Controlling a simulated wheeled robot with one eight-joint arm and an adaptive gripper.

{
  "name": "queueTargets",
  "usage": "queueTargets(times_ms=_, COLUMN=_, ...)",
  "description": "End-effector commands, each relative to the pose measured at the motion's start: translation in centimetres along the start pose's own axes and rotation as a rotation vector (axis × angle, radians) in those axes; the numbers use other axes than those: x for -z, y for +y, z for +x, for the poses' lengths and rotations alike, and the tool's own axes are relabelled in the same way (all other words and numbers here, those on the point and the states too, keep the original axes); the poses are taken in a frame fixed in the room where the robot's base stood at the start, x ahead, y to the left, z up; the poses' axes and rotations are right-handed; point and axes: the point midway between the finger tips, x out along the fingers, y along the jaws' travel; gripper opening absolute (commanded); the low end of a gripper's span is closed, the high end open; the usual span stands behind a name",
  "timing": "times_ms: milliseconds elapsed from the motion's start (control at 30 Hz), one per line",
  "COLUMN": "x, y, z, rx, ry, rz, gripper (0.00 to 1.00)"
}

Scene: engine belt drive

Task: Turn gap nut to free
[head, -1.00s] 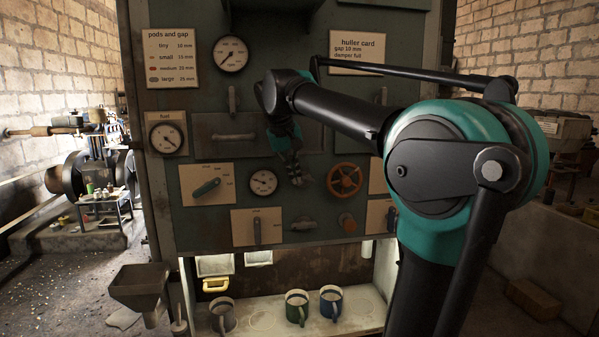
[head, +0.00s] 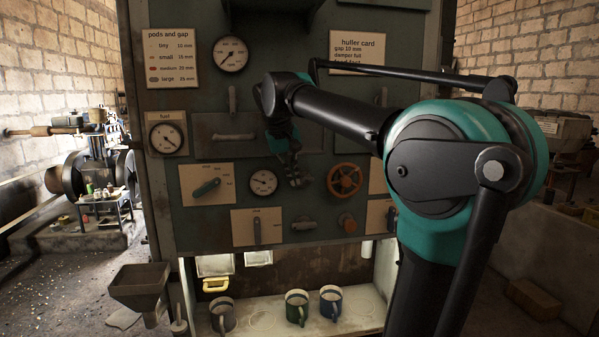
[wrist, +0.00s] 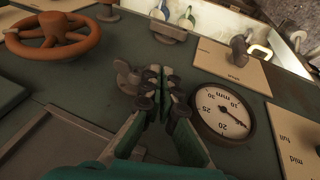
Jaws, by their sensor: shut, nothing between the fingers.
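A grey wing nut, which I take for the gap nut (wrist: 126,76), sits on the green panel between the orange handwheel and a round mm dial (wrist: 222,112). It shows beside and partly behind my gripper in the wrist view. My gripper (wrist: 160,91) is shut and empty, its dark fingertips together. The fingertips are close to the nut; whether they touch it I cannot tell. In the head view my gripper (head: 295,181) hangs in front of the panel between the dial (head: 263,182) and the handwheel and hides most of the nut.
The orange handwheel (head: 345,181) is close to the right of my gripper in the head view. Below are a grey tap handle (head: 304,224), an orange knob (head: 347,222) and a lever plate (head: 257,228). Mugs (head: 297,306) stand on the shelf below.

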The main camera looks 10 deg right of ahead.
Motion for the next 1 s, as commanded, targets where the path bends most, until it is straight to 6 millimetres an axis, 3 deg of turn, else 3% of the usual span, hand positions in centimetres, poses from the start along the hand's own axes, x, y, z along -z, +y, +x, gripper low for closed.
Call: queueTargets(times_ms=1000, x=-0.3, y=-0.9, z=1.1, rx=0.0, ry=0.0, rz=0.0, gripper=0.0)
